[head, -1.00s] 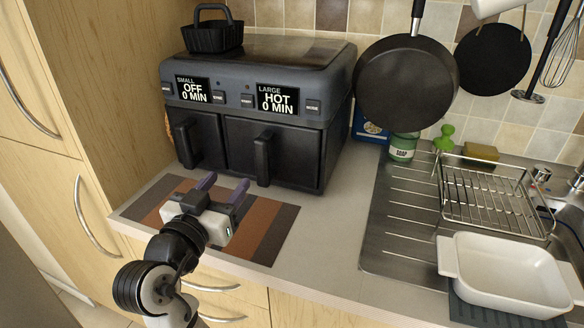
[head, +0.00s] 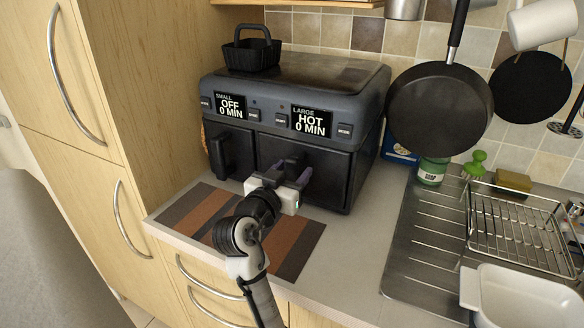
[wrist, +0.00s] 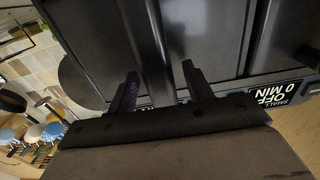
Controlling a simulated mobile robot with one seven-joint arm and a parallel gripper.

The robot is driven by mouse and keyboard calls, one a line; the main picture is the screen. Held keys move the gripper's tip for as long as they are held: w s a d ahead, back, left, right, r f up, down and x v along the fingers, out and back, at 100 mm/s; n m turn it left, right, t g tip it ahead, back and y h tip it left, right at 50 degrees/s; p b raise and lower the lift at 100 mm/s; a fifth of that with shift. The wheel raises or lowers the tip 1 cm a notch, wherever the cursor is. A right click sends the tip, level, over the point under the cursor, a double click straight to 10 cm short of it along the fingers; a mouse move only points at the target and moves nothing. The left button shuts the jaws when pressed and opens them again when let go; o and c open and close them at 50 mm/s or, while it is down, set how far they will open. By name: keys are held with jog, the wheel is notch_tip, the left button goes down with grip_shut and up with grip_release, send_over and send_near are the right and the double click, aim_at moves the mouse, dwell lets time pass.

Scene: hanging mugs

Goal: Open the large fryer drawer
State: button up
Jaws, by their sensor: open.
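The dark two-drawer air fryer (head: 300,88) stands on the counter. Its large drawer (head: 333,180) is on the right, under a display reading LARGE HOT 0 MIN, and looks shut. My gripper (head: 298,168) is in front of this drawer, with its fingers pointing at it and apart. In the wrist view, the large drawer's upright handle (wrist: 156,40) runs between the two open fingers (wrist: 159,82). I cannot tell whether either finger touches it. In the head view, my gripper hides most of this handle.
The small drawer's handle (head: 219,155) is to the left. A striped mat (head: 200,212) lies before the fryer. A hanging pan (head: 438,108) is at the right, above the sink's drainboard (head: 425,240). A black basket (head: 252,55) sits on the fryer.

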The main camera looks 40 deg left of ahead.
jog(key=shift+w, duration=0.25)
grip_shut()
jog(key=shift+s, duration=0.15)
